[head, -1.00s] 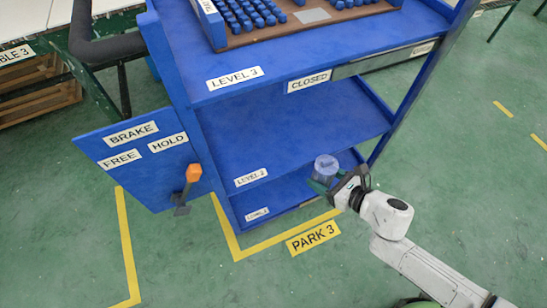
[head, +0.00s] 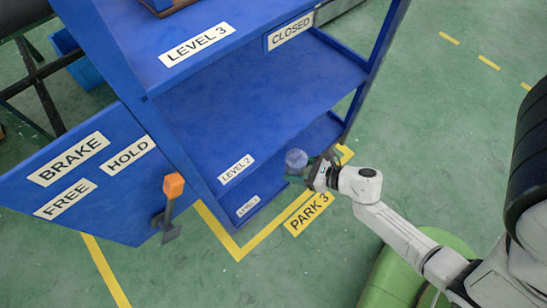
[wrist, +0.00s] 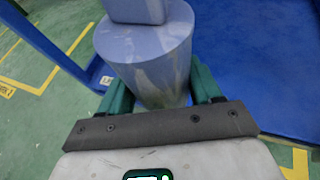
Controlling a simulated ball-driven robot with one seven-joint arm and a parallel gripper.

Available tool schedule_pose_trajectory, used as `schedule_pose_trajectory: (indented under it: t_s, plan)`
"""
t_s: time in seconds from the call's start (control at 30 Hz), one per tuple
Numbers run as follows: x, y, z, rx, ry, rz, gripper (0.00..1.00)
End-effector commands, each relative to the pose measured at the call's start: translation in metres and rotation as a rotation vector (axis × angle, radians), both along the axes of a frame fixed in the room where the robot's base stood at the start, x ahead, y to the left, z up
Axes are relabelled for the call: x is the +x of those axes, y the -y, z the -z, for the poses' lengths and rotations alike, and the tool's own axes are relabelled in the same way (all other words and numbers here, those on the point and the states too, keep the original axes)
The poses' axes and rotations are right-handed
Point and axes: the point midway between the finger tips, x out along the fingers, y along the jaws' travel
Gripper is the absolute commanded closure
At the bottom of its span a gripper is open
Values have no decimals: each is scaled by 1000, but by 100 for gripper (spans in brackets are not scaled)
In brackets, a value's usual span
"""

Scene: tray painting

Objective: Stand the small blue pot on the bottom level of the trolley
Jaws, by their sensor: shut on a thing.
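The small blue pot (head: 296,159) is a pale blue, round vessel. My gripper (head: 308,172) is shut on it, in front of the trolley's open lower part. In the wrist view the pot (wrist: 150,55) is between the two green fingers (wrist: 158,88), with a blocky part on top. The blue trolley (head: 270,95) has levels labelled 3, 2 and a lowest one whose label is small. The bottom level (head: 262,190) is partly hidden by level 2, the pot and my gripper. I cannot tell whether the pot is over the bottom level's edge.
A blue panel (head: 75,205) marked BRAKE, HOLD and FREE carries an orange-tipped lever (head: 173,186) at the trolley's left. Yellow floor lines and a PARK 3 sign (head: 309,213) lie before the trolley. Green floor is clear to the right.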

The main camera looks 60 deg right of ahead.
Motion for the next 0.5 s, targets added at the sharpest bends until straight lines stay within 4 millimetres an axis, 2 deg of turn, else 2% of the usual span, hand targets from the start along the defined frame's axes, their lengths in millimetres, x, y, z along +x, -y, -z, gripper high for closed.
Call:
schedule_pose_trajectory:
  t_s: [0.03, 0.13, 0.3, 0.5]
  plan:
    - [13, 3, 7, 1, 5, -1, 52]
    - [35, 8, 16, 1, 5, -1, 52]
    - [57, 15, 48, 3, 4, 2, 52]
    - [70, 19, 63, 1, 2, 3, 52]
